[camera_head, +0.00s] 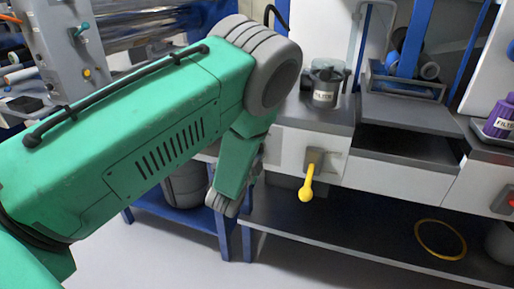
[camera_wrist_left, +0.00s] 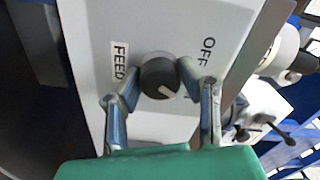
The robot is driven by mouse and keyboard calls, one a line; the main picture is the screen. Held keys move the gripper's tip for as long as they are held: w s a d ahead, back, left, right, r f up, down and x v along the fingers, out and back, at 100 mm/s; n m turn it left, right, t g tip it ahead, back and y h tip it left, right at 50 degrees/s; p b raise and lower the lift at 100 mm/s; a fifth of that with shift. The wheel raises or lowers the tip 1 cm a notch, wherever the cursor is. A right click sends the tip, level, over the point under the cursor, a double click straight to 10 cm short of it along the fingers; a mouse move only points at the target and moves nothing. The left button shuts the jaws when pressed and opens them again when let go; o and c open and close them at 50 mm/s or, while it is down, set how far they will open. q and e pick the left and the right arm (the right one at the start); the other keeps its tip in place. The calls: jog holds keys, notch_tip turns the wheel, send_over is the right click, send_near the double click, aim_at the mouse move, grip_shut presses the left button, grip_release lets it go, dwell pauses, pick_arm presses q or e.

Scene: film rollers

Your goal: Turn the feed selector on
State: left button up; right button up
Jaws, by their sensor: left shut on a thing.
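The feed selector (camera_wrist_left: 158,78) is a round dark knob on a pale panel (camera_wrist_left: 88,28) in the left wrist view. Its white mark points to the lower right, away from the OFF label (camera_wrist_left: 208,49). A FEED label (camera_wrist_left: 119,61) is on its left. A label below OFF is mostly hidden behind the right finger. My left gripper (camera_wrist_left: 160,80) is shut on the knob, one finger on each side. In the head view my green left arm hides the knob, and the gripper's fingertips cannot be made out. My right gripper is in neither view.
A yellow lever (camera_head: 307,186) sticks out of the bench front, right of my arm. A grey FILTER pot (camera_head: 325,88) stands on the bench top. A purple FILTER pot (camera_head: 500,118) is at the right edge. A yellow ring (camera_head: 440,253) lies on the lower shelf.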

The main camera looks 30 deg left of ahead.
pick_arm(q)
jog(key=shift+o, duration=0.2)
jog(key=shift+s+f, duration=0.15)
jog(key=shift+f, duration=0.2)
jog(key=o, duration=1.1)
jog(key=shift+r, duration=0.1)
jog(key=shift+v, duration=5.95)
